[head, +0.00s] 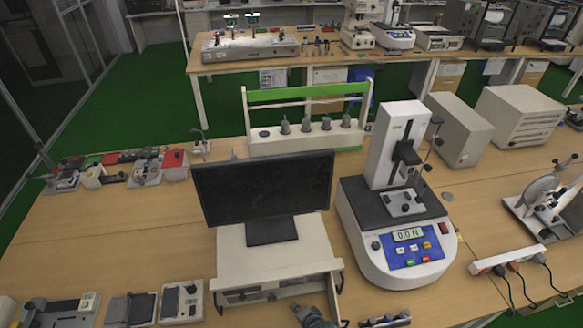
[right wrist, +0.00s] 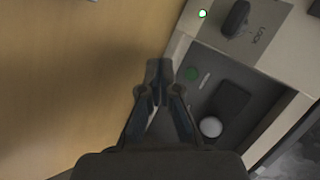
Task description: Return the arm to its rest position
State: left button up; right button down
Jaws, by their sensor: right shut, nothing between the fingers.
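My right gripper (head: 308,314) shows at the bottom edge of the head view, just in front of the white box under the monitor. In the right wrist view, the right gripper (right wrist: 159,70) is shut with its fingertips together and nothing between them. It is over the bare wooden table, beside a light panel (right wrist: 255,40) with a dark knob marked LOCK. My left gripper is not in view.
A black monitor (head: 262,190) stands on the white box (head: 230,262). A force tester (head: 395,240) reading 0.0 N stands to its right. Small devices (head: 180,302) lie at the front left. A power strip (head: 508,259) lies at the right. The table's left middle is clear.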

jog(key=s+d+r+n+g+h, duration=0.25)
jog(key=s+d+r+n, duration=0.35)
jog(key=s+d, duration=0.45)
jog(key=s+d+r+n+g+h, duration=0.25)
jog(key=s+d+r+n, duration=0.25)
jog(key=s+d+r, duration=0.45)
jog(key=s+f+b, duration=0.3)
jog(key=f, duration=2.6)
jog(key=s+d+f+g+b, duration=0.2)
jog(key=s+d+f+b, duration=0.1)
jog(key=s+f, duration=1.6)
notch_tip(320, 180, down, 2)
jog(key=shift+d+f+b, duration=0.15)
jog(key=shift+f+b, duration=0.1)
jog(key=shift+b, duration=0.1)
